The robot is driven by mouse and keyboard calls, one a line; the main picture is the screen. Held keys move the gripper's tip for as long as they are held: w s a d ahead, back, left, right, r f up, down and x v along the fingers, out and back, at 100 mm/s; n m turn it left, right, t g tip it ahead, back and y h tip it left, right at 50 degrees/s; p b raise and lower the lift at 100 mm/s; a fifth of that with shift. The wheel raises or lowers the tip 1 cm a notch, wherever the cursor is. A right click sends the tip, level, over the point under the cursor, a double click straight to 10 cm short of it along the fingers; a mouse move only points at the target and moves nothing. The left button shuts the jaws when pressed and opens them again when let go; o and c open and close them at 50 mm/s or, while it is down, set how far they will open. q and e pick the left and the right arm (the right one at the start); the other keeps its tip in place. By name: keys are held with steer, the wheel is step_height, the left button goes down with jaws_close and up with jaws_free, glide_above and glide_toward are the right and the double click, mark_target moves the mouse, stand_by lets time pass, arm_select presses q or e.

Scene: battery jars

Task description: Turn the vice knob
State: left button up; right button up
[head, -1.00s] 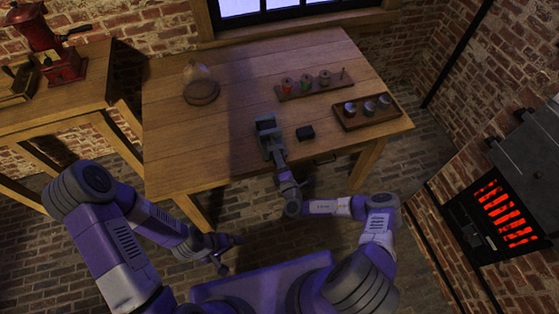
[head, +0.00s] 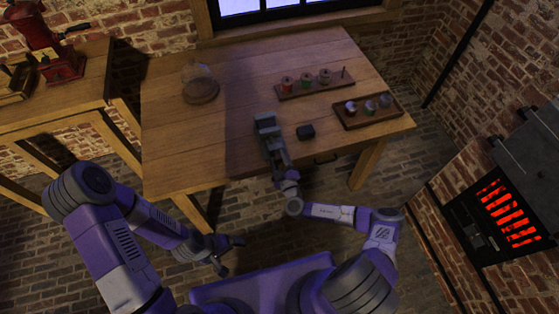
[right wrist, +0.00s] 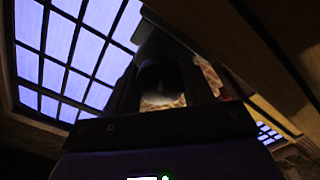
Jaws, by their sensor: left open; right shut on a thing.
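The grey vice (head: 267,128) stands at the front edge of the wooden table in the head view. My right gripper (head: 277,160) is at the near side of the vice, at the table's front edge. In the right wrist view, my right gripper (right wrist: 160,88) is shut on a dark rounded part, which I take to be the vice knob (right wrist: 158,75); it is too dark to see its detail. In the head view the knob is hidden by the gripper. My left gripper (head: 232,252) is open and empty, low in front of the table.
A glowing stove (head: 507,213) stands at the right.

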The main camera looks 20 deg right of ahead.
steer(key=m, duration=0.2)
steer(key=m+b, duration=0.1)
steer(key=shift+a+m, duration=0.2)
steer(key=shift+m, duration=0.2)
steer(key=m+b, duration=0.1)
steer(key=m, duration=0.2)
steer(key=shift+m, duration=0.3)
steer(key=m+b, duration=0.2)
steer(key=m, duration=0.4)
steer(key=shift+d, duration=0.15)
steer(key=m+b, duration=0.2)
steer(key=m, duration=0.3)
steer(key=shift+m, duration=0.4)
steer(key=m+b, duration=0.2)
steer(key=m, duration=0.2)
steer(key=shift+d, duration=0.1)
steer(key=shift+m+b, duration=0.65)
steer(key=shift+m, duration=0.35)
steer(key=shift+d+r+m, duration=0.1)
steer(key=shift+m, duration=0.2)
steer(key=o, duration=1)
steer(key=shift+o, duration=0.2)
